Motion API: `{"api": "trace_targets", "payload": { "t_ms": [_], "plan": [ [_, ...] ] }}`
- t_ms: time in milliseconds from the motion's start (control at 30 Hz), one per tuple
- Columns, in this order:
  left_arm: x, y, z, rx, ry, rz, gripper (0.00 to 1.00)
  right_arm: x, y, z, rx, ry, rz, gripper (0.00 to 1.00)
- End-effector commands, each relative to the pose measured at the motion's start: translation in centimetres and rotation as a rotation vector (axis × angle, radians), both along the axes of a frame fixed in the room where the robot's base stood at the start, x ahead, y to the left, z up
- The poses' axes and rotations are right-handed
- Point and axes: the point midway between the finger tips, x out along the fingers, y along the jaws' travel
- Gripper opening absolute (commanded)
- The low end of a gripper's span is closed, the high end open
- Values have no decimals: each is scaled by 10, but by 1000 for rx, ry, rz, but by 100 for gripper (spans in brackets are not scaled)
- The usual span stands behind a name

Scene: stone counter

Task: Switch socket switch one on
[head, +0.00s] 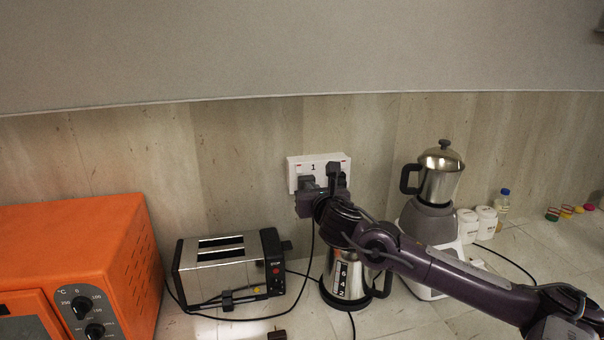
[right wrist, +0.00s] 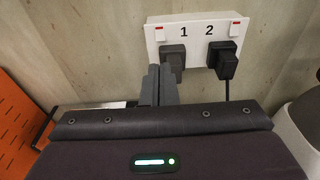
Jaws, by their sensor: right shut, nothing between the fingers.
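A white double socket (right wrist: 196,40) is on the wall, marked 1 and 2. Dark plugs sit below both numbers: plug one (right wrist: 175,58) and plug two (right wrist: 222,58). My right gripper (right wrist: 160,72) is shut and empty, its fingertips below switch one and just left of plug one. I cannot tell whether they touch. In the head view the socket (head: 312,160) is partly hidden by my right gripper (head: 308,185). My left gripper is not in view.
An orange oven (head: 75,240) and a steel toaster (head: 222,268) stand left of the socket. A steel kettle (head: 345,285) stands below my right arm, and a blender (head: 438,185) is to the right. Cables hang and lie on the counter.

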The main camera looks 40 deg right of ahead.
Motion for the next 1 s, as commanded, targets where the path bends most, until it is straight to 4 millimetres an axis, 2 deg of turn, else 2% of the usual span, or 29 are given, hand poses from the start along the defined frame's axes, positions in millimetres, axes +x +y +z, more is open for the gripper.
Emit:
{"api": "trace_targets", "payload": {
  "t_ms": [100, 567, 800, 1000],
  "plan": [
    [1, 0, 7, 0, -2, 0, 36, 15, -10, 2, -5, -2, -3, 0],
    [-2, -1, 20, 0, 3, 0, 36, 56, -33, -5, 4, -4, -5, 0],
    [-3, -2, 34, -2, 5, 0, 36, 81, -45, -8, 4, -2, -4, 0],
    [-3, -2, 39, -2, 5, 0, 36, 91, -51, -12, 1, 0, -1, 0]
  ]
}}
